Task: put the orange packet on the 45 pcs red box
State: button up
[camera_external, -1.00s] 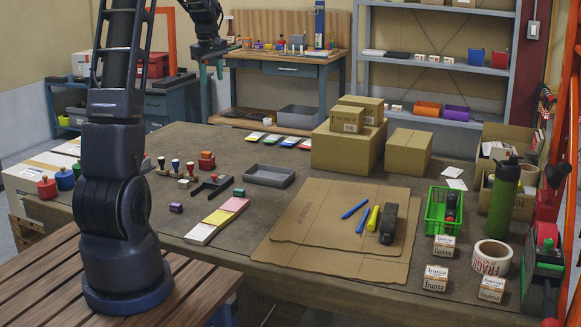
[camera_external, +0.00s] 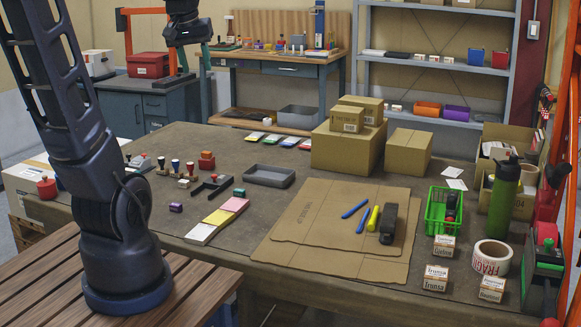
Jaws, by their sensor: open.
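My gripper (camera_external: 187,48) is high at the top left in the external view, well above the far left of the workbench. It is open, with nothing visible between its fingers. I cannot single out the orange packet for sure; flat packs with coloured labels (camera_external: 272,139) lie along the bench's far edge. I cannot read "45 pcs" on any box. Small white and brown printed boxes (camera_external: 435,278) stand at the bench's front right.
Large cardboard boxes (camera_external: 347,150) stand at the back of the workbench. Flat cardboard (camera_external: 300,240) with pens lies in the middle. A grey tray (camera_external: 269,176), stamps and a green basket (camera_external: 437,222) are around it. A green bottle (camera_external: 503,200) stands tall at right.

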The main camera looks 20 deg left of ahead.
jog(key=s+d+f+m, duration=0.1)
jog(key=s+f+m, duration=0.1)
jog(key=s, duration=0.4)
jog(key=s+d+f+m+t, duration=0.1)
jog(key=s+d+f+m, duration=0.1)
jog(key=s, duration=0.5)
jog(key=shift+s, duration=0.2)
